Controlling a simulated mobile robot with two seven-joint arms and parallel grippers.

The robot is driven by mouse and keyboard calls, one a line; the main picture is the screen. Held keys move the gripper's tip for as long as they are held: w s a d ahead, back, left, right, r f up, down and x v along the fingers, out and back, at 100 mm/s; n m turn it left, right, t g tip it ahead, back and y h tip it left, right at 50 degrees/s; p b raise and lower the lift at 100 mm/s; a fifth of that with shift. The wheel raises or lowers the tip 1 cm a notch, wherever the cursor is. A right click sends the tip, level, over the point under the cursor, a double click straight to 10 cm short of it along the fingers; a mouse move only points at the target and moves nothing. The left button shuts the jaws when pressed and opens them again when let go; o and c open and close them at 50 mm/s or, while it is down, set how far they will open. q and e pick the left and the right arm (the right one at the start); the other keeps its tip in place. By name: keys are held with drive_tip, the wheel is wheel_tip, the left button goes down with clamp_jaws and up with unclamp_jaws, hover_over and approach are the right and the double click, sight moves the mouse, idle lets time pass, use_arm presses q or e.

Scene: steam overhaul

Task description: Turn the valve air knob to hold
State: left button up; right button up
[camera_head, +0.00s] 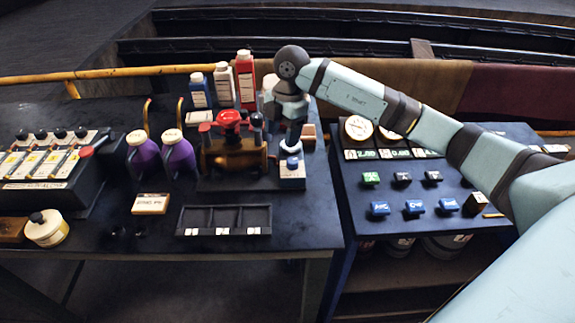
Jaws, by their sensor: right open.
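A brass valve (232,155) with red handles stands on the dark bench, right of its middle. A small block (292,182) with a white-and-blue round knob (291,146) on top stands at the valve's right; it looks like the valve air knob, but its markings are too small to read. My right arm comes in from the right, and my right gripper (290,122) points down just above and behind this knob. The gripper is open. Whether its fingers touch the knob cannot be told. My left gripper is not in view.
Bottles (245,78) stand behind the valve, and purple flasks (178,153) stand left of it. A dark compartment tray (225,221) lies in front. A lever panel (45,165) is at the left. A button console (405,185) is at the right.

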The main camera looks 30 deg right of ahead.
sight(292, 161)
drive_tip(key=w+d+r+m+h, duration=0.1)
drive_tip(key=d+m+h, duration=0.1)
drive_tip(key=d, duration=0.2)
drive_tip(key=f, duration=1.2)
drive_tip(key=shift+a+f+p, duration=0.25)
drive_tip(key=shift+f+p, duration=0.05)
drive_tip(key=shift+f, duration=0.1)
drive_tip(key=c, duration=0.9)
